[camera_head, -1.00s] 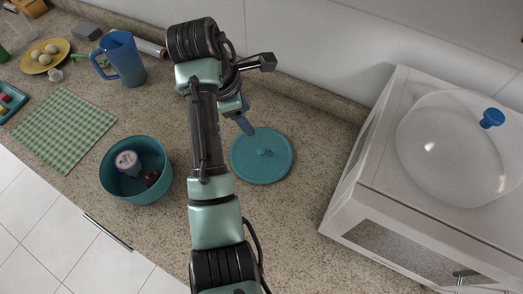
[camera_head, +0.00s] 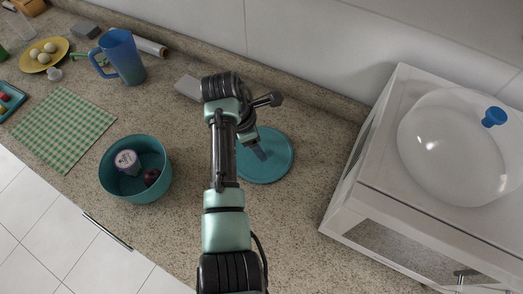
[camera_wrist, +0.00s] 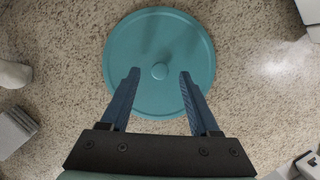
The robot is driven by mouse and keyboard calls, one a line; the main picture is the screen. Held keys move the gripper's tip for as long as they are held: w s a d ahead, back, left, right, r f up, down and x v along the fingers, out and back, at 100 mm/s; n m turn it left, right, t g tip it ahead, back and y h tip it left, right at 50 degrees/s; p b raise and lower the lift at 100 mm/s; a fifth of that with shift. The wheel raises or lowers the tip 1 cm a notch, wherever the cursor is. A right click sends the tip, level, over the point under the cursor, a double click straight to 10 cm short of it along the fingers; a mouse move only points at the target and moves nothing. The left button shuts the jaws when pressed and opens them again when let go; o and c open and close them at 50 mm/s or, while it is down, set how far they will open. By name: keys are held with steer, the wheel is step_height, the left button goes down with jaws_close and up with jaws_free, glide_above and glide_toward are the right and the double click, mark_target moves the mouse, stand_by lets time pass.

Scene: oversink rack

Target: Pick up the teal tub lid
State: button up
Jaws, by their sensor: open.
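The teal tub lid (camera_head: 275,166) lies flat on the speckled counter, right of my arm in the head view. In the wrist view the round lid (camera_wrist: 160,100) has a small knob (camera_wrist: 160,71) at its middle. My gripper (camera_head: 260,153) is over the lid in the head view and hides part of it. In the wrist view my gripper (camera_wrist: 156,73) is open and empty, with one finger on each side of the knob. The exact height of the fingertips above the lid is hard to tell.
A teal tub (camera_head: 112,188) holding a small cup and a dark red item stands left of my arm. A white cabinet (camera_head: 352,205) with a clear dome (camera_head: 445,160) on top stands to the right. A grey block (camera_head: 188,87) lies behind my arm.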

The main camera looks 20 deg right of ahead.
steer(key=shift+x, duration=0.95)
steer(key=shift+c, duration=0.3)
jaws_close()
steer(key=shift+r, duration=0.1)
